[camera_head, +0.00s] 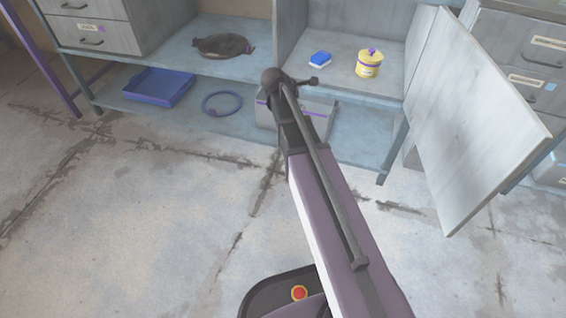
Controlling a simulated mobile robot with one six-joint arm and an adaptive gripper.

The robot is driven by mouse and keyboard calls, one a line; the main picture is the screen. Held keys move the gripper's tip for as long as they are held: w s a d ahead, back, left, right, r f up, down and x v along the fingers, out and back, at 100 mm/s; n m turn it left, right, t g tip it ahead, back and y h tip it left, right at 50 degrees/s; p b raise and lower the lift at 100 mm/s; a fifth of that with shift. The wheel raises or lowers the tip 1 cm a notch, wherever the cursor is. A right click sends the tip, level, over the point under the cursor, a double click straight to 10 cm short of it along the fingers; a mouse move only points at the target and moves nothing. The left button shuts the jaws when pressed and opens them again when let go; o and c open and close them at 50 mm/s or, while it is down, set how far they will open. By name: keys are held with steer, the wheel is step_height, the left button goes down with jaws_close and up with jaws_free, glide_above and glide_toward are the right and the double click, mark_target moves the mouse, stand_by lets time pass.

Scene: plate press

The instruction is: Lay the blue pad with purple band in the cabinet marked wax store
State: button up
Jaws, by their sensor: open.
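A small blue block (320,60), which looks like the pad, lies on the floor of an open grey cabinet (388,85). It is too small to make out a purple band. The cabinet's door (475,125) stands swung open to the right, and I can read no mark on it. My arm reaches up from the bottom, its dark joint just in front of the cabinet's lower left. My gripper's fingers do not show.
A yellow jar (368,64) with a purple knob stands right of the block. A dark round plate (222,46) lies left of the cabinet. Below are a blue tray (142,86), a blue ring (222,103) and a grey box (264,116). Labelled drawers (545,62) stand right.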

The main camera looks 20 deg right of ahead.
steer(key=s+a+f+m+g+y, duration=0.1)
steer(key=s+a+m+y, duration=0.1)
steer(key=s+a+m, duration=0.2)
steer(key=s+a+f+m+g+y, duration=0.1)
steer(key=s+a+m, duration=0.4)
steer(key=s, duration=0.6)
steer(key=s+a+f+m+g+y, duration=0.2)
steer(key=s+a+f+m+y, duration=0.1)
steer(key=s, duration=0.5)
steer(key=a+m+y, duration=0.1)
steer(key=m, duration=0.1)
steer(key=shift+a+f+m+y, duration=0.15)
steer(key=shift+m+y, duration=0.15)
steer(key=shift+m, duration=0.1)
step_height(320, 180, up, 9)
steer(key=p, duration=0.9)
